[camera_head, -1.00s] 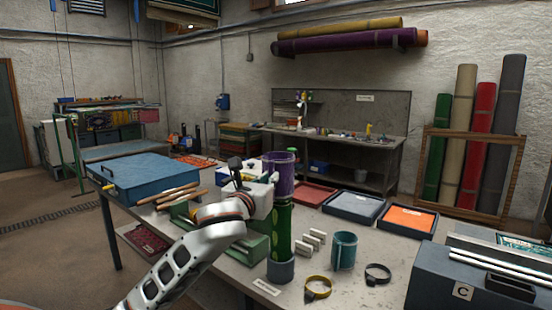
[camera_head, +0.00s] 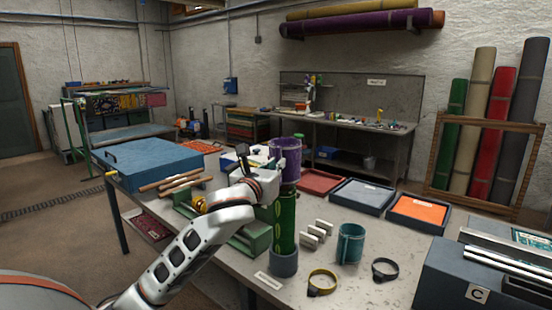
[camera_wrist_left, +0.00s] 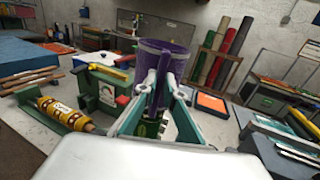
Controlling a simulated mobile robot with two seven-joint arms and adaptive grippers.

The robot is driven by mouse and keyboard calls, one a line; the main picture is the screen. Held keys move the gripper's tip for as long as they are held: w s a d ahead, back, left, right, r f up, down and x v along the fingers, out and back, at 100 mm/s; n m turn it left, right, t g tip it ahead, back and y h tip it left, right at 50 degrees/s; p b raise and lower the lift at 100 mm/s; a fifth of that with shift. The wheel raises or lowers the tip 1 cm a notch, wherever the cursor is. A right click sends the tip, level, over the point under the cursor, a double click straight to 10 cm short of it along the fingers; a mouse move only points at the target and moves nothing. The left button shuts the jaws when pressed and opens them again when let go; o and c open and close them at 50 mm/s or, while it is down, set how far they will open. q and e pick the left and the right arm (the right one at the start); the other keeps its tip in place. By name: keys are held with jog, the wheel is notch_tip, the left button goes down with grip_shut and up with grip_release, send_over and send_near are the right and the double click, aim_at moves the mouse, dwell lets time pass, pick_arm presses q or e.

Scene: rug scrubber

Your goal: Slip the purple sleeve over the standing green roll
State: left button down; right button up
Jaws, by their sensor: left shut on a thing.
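The purple sleeve (camera_head: 286,150) is upright, directly over the green roll (camera_head: 284,222), which stands in a grey round base (camera_head: 284,263). The sleeve's lower edge is at the roll's top; I cannot tell whether it is around the roll or just above. My left gripper (camera_head: 274,170) is shut on the sleeve's wall from the left. In the left wrist view the fingers (camera_wrist_left: 163,92) pinch the wall of the sleeve (camera_wrist_left: 178,52), and part of the green roll (camera_wrist_left: 148,129) shows below, mostly hidden by the fingers. My right gripper is out of view.
A teal cup (camera_head: 350,244), a yellow ring (camera_head: 322,283), a dark ring (camera_head: 385,270) and white blocks (camera_head: 316,235) stand right of the roll. Shallow trays (camera_head: 361,195) lie behind.

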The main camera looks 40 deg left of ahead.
pick_arm(q)
jog(key=shift+f, duration=6.6)
jog(key=shift+f+b, duration=0.5)
jog(key=shift+f, duration=0.2)
notch_tip(320, 180, down, 2)
jog(key=shift+b, duration=0.45)
notch_tip(320, 180, down, 2)
jog(key=shift+b, duration=0.4)
jog(key=shift+f, duration=0.35)
jog(key=shift+f+b, duration=0.45)
jog(key=shift+f, duration=0.25)
jog(key=shift+f+b, duration=0.8)
jog(key=shift+f, duration=1.25)
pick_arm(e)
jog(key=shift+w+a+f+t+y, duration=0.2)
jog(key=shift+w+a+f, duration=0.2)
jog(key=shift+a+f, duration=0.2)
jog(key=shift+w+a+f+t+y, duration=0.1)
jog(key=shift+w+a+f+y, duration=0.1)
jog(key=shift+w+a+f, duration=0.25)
pick_arm(q)
jog(key=shift+f, duration=0.1)
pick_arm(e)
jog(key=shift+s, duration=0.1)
